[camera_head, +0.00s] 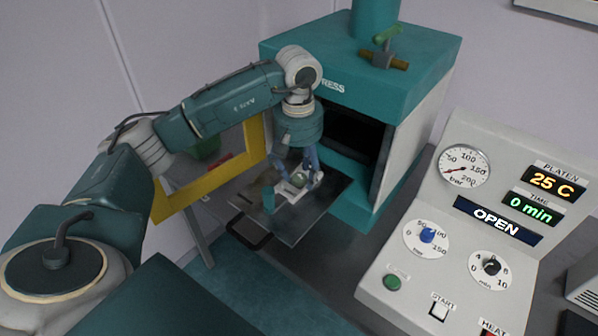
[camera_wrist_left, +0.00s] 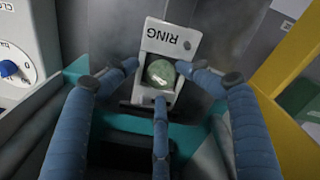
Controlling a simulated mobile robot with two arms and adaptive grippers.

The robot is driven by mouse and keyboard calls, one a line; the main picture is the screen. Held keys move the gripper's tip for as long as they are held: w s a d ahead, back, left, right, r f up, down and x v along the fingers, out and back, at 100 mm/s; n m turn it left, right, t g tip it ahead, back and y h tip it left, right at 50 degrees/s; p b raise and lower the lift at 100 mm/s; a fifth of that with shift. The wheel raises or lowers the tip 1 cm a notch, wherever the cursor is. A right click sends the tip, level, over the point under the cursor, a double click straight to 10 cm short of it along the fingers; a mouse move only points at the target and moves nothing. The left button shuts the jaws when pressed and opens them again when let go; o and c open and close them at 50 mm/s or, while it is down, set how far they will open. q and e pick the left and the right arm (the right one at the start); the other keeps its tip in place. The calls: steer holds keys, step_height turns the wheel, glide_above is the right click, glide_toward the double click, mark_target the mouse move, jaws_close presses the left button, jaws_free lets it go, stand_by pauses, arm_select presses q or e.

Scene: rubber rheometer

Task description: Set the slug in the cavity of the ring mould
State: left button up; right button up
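The ring mould (camera_wrist_left: 167,38) is a pale block marked RING, lying on the dark metal plate (camera_head: 300,226) in front of the press. The slug (camera_wrist_left: 161,73) is a round, mottled green piece. It appears to sit in the mould's round cavity. My left gripper (camera_head: 294,184) points down over the mould, its blue fingers spread around the slug. In the left wrist view its fingertips (camera_wrist_left: 159,78) stand close around the slug with small gaps, though the right one may touch its edge. My right gripper is not in view.
The teal press (camera_head: 375,80) stands open behind the plate. A control panel (camera_head: 470,235) on the right reads OPEN, 25 C and 0 min. A yellow frame (camera_head: 257,140) stands left of the plate, close to my left arm. A dark handle (camera_head: 247,232) projects from the plate's front.

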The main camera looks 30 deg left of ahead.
mark_target(301, 177)
arm_select(q)
steer(key=shift+s+d+f, duration=0.2)
steer(key=shift+s+f, duration=0.25)
steer(key=shift+f, duration=0.15)
steer(key=shift+r+g+p, duration=0.3)
steer(key=shift+p, duration=0.15)
steer(key=shift+w+r+p, duration=0.1)
steer(key=shift+r+p, duration=0.4)
steer(key=shift+p, duration=0.05)
steer(key=shift+w+a+r+b, duration=0.1)
steer(key=shift+w+r+b, duration=0.25)
steer(key=shift+b, duration=0.65)
step_height(301, 177, up, 4)
steer(key=shift+w+r+b, duration=0.1)
steer(key=shift+r+b, duration=0.05)
steer(key=shift+b, duration=0.45)
step_height(301, 177, up, 7)
steer(key=shift+a, duration=0.15)
steer(key=shift+f, duration=0.2)
